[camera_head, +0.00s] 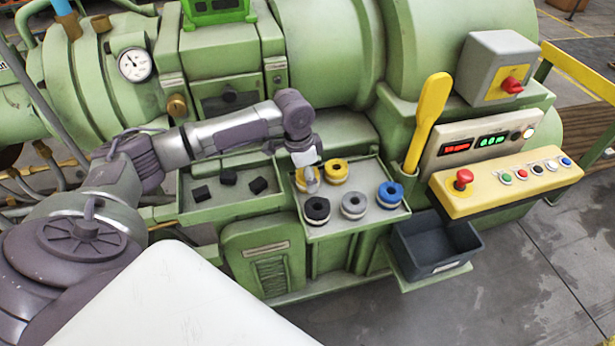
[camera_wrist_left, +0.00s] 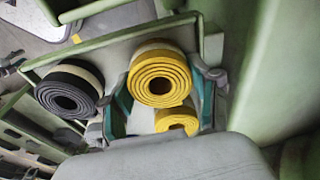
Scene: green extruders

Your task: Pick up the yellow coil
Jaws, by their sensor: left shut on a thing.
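Two yellow coils stand at the back left of the coil tray (camera_head: 378,220) in the head view. My left gripper (camera_head: 309,178) reaches down over the left yellow coil (camera_head: 300,184) and partly hides it. In the left wrist view, the teal fingers of my left gripper (camera_wrist_left: 162,88) are on either side of the larger-looking yellow coil (camera_wrist_left: 160,64) and shut on it. I cannot tell if it is off the tray. The other yellow coil (camera_head: 336,171) sits just to the right in the head view; a yellow coil also shows lower in the wrist view (camera_wrist_left: 177,120). My right gripper is not in view.
A black coil (camera_head: 317,209), a grey coil (camera_head: 354,205) and a blue coil (camera_head: 390,194) share the tray. A tray of black blocks (camera_head: 229,203) lies left. A dark bin (camera_head: 436,248), a yellow lever (camera_head: 426,118) and a control panel (camera_head: 505,185) stand right.

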